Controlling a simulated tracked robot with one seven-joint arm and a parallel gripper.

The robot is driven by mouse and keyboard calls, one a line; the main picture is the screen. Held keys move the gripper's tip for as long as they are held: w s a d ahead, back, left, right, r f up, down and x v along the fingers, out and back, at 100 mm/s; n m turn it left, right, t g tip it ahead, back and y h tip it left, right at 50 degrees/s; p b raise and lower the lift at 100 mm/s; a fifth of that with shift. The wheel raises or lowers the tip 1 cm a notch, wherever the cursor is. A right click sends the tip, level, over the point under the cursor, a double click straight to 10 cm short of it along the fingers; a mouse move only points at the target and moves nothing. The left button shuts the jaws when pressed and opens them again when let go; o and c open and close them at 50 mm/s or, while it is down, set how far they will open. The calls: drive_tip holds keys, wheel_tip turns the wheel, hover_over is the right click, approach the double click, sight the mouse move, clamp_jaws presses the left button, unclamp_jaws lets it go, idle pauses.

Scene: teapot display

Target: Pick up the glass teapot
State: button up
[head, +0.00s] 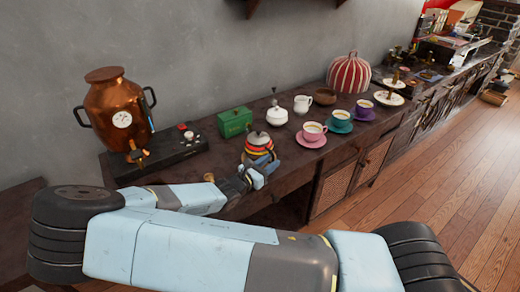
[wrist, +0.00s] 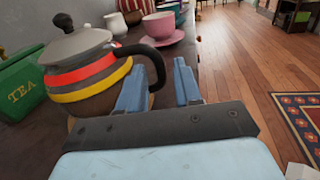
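A round teapot (head: 257,142) with red, yellow and dark bands and a grey lid stands on the dark wooden counter. I cannot tell whether it is glass. In the wrist view the teapot (wrist: 90,75) fills the left side, and its black curved handle points right, toward my fingers. My gripper (wrist: 158,66) is open, with the handle's outer curve showing between its two blue fingers. I cannot tell whether either finger touches it. In the head view my gripper (head: 262,168) is just in front of the teapot and hides its lower part.
A green tea box (head: 235,122) is left of the teapot, beside a copper urn (head: 117,108). A white lidded pot (head: 277,117), a pink cup (head: 313,131) and a teal cup (head: 341,117) stand to the right. The counter's front edge (head: 330,165) is close to my gripper.

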drive_tip(key=shift+x, duration=1.05)
drive_tip(key=shift+c, duration=0.5)
clamp_jaws()
